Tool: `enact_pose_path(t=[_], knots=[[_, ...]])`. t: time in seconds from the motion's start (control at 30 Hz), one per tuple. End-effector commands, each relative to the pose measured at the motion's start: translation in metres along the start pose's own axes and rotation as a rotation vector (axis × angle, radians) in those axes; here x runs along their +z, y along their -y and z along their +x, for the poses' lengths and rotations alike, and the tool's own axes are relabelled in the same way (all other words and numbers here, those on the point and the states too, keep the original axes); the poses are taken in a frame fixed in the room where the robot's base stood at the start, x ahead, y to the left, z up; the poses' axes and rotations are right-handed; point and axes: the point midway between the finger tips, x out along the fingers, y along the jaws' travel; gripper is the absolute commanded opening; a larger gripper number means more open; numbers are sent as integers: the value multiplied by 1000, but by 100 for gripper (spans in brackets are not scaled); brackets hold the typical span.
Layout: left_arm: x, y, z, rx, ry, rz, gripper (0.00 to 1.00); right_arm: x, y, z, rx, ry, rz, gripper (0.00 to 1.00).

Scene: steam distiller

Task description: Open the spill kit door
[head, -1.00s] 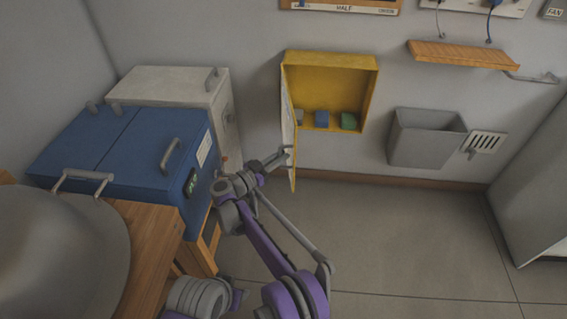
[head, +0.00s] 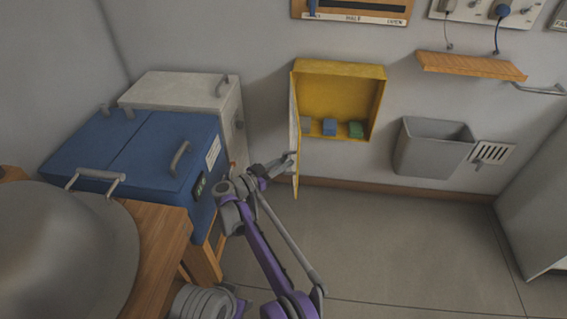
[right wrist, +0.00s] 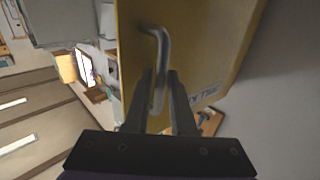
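The yellow spill kit cabinet (head: 341,70) is on the wall, with its inside showing. Its door (head: 295,150) stands swung out from the left side, seen almost edge-on in the head view. In the right wrist view the yellow door (right wrist: 205,50) fills the middle, with a grey bar handle (right wrist: 159,42) on it. My right gripper (head: 290,158) is at the door's outer face. Its fingers (right wrist: 160,82) are on either side of the handle and look shut on it. My left gripper is not in view.
Small blue (head: 329,127) and green (head: 355,130) blocks stand inside the cabinet. A blue chest (head: 130,150) and a white box (head: 185,92) stand left of the door. A grey bin (head: 432,150) hangs to the right. The floor below is clear.

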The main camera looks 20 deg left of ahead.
Motion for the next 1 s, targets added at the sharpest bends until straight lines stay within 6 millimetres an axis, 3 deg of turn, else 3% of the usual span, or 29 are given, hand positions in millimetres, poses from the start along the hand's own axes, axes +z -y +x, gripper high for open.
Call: enact_pose_path(t=[0.03,0.1,0.43,0.8,1.0], knots=[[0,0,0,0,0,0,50,0,0,0,-1,0,0,34],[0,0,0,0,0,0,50,0,0,0,-1,0,0,45],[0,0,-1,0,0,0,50,-6,0,0,-1,-1,0,45],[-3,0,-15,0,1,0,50,-74,0,0,-2,0,0,45],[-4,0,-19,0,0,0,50,-96,0,0,-1,0,0,45]])
